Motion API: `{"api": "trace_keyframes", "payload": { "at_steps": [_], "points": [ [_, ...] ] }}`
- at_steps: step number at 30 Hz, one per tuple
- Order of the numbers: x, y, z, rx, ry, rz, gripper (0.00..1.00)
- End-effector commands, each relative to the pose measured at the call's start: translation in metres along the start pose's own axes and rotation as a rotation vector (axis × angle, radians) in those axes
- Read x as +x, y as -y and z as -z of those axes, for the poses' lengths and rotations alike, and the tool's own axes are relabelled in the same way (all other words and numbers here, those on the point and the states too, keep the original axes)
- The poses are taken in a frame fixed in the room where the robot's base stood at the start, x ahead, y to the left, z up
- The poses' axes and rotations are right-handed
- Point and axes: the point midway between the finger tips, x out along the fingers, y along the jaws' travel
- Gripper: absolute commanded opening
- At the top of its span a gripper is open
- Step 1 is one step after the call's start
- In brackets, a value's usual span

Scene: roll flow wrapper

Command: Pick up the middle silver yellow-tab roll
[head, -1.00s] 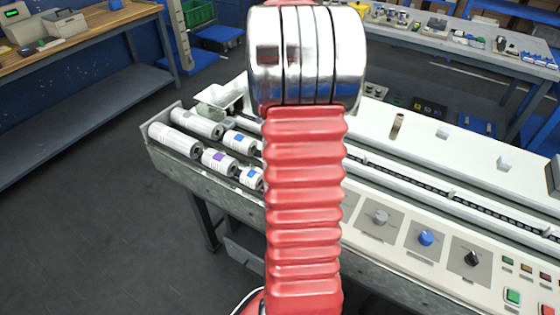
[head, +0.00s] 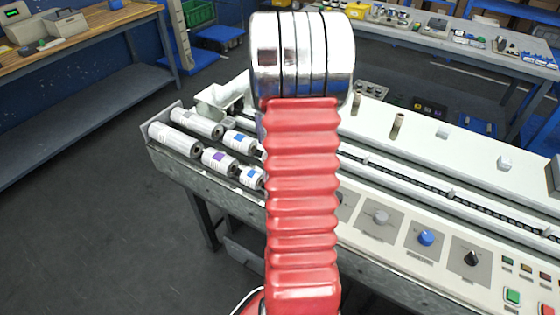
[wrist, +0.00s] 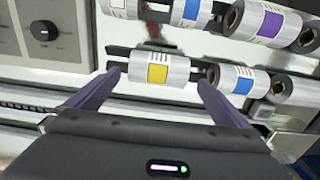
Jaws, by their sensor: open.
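The silver roll with a yellow tab (wrist: 158,74) lies in the wrist view, just ahead of my gripper (wrist: 161,82). My gripper is open, with its two dark fingers spread toward the roll's two ends. I cannot tell how far the fingertips are above or beside the roll. In the head view my own red arm hides the yellow-tab roll and the gripper.
Close by in the wrist view are a blue-tab roll (wrist: 237,80), a purple-tab roll (wrist: 268,24) and another blue-tab roll (wrist: 186,12). More rolls, such as the purple-tab one (head: 218,160), lie in the tray's left end. A control panel (head: 400,232) stands at right.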

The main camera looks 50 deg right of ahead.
Motion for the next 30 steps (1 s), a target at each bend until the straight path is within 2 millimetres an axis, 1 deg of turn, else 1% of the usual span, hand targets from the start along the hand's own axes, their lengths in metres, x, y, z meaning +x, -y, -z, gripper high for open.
{"api": "trace_keyframes", "payload": {
  "at_steps": [5, 10, 13, 16, 30],
  "points": [
    [0.017, -0.002, 0.0, 0.001, 0.003, -0.002, 1.0],
    [0.04, -0.003, 0.0, 0.001, 0.003, -0.002, 1.0],
    [0.048, -0.003, 0.0, 0.001, 0.002, -0.001, 1.0],
    [0.051, -0.003, 0.0, 0.001, 0.001, 0.0, 1.0],
    [0.051, -0.003, 0.0, 0.001, 0.0, 0.0, 1.0]
  ]
}}
